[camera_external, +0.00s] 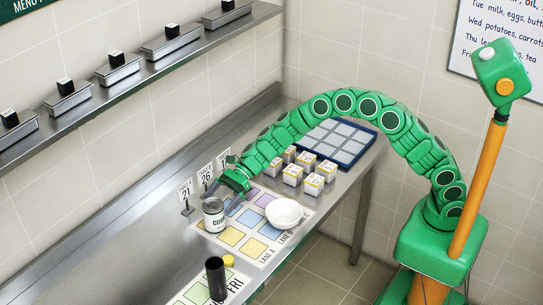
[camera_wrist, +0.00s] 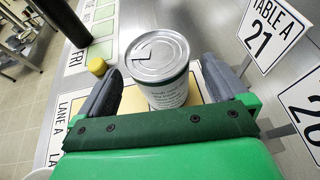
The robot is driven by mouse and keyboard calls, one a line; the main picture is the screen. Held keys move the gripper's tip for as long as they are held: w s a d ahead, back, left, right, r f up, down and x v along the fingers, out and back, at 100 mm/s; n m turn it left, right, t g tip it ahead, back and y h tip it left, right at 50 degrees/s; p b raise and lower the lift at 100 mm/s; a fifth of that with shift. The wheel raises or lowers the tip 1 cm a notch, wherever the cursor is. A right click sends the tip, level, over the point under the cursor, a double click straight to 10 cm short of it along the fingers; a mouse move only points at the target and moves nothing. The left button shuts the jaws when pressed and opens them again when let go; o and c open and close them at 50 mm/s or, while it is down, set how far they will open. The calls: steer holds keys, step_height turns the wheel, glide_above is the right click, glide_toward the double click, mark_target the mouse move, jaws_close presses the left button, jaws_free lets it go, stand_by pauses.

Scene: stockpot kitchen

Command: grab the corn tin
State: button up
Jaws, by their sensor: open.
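The corn tin (camera_external: 213,214) stands upright on the near left part of the coloured mat on the steel counter. It has a pale label and a bare metal lid. In the wrist view the tin (camera_wrist: 160,72) stands between the two grey fingers of my gripper (camera_wrist: 165,88). The fingers are apart, with a gap visible on each side of the tin's lower part. In the external view my gripper (camera_external: 225,192) is low, just behind the tin. The tin's lower front is partly hidden by my gripper in the wrist view.
A white bowl (camera_external: 284,213) sits on the mat right of the tin. Number cards (camera_external: 185,190) stand behind it. White boxes (camera_external: 293,175) and a blue tray (camera_external: 336,142) are farther back. A black cylinder (camera_external: 216,278) and a yellow cap (camera_external: 228,261) stand nearer the front.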

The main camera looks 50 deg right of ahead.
mark_target(206, 218)
steer(key=x, duration=0.4)
steer(key=shift+s+a+f, duration=0.1)
steer(key=shift+f, duration=0.1)
steer(key=c, duration=1.3)
steer(key=shift+o, duration=0.2)
steer(key=shift+r, duration=0.2)
